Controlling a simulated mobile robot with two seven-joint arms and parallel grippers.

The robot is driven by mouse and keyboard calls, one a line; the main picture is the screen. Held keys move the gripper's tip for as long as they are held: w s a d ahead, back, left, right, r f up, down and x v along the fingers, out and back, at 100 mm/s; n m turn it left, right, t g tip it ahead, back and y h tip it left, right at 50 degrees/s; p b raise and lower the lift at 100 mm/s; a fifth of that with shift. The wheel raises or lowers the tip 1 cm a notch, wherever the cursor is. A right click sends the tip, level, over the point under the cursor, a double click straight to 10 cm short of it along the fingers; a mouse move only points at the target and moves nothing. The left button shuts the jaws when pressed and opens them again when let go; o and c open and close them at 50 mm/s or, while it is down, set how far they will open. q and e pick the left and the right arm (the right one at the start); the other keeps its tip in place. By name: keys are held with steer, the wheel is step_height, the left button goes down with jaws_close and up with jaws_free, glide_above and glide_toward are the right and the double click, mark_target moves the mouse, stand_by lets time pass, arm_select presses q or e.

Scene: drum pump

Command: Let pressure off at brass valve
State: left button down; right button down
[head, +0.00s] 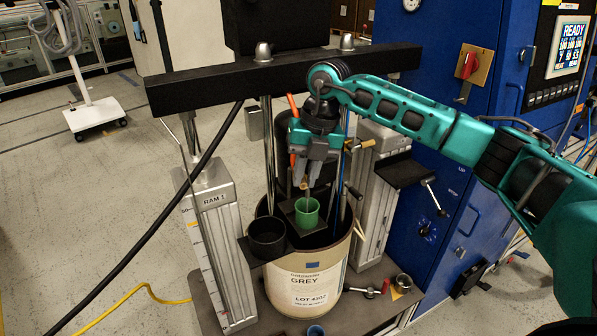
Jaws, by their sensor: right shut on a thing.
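My right gripper (306,184) reaches down from above into the drum's opening. Its jaws are shut on a small brass-coloured part, which looks like the brass valve (304,185); the fingers hide most of it. A green cup (307,212) sits directly below the fingertips on a dark bracket, above the black follower plate in the drum (311,272). The drum is labelled GREY. Whether anything runs from the valve is too small to tell. My left gripper is out of view.
The left ram post (217,240), marked RAM 1, and the right ram post (378,200) flank the drum under a black crossbeam (205,85). A black cup holder (267,237) juts out at front left. A dark hose crosses the left. A blue cabinet (450,215) stands right.

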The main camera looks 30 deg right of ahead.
steer(key=shift+s+d+n+g, duration=0.1)
steer(key=shift+d+n, duration=0.2)
steer(key=shift+n, duration=0.4)
steer(key=shift+w+d+n+g, duration=0.1)
steer(key=shift+d+n, duration=0.25)
steer(key=shift+n, duration=0.35)
steer(key=shift+s+d+n+g, duration=0.1)
steer(key=shift+d+n, duration=0.2)
steer(key=shift+n, duration=0.4)
steer(key=c, duration=1.1)
jaws_free()
steer(key=d+r, duration=0.1)
steer(key=r, duration=0.7)
steer(key=d+r, duration=0.1)
steer(key=r, duration=0.3)
steer(key=shift+s+d+r, duration=0.1)
steer(key=shift+d+r, duration=0.2)
steer(key=shift+r, duration=0.05)
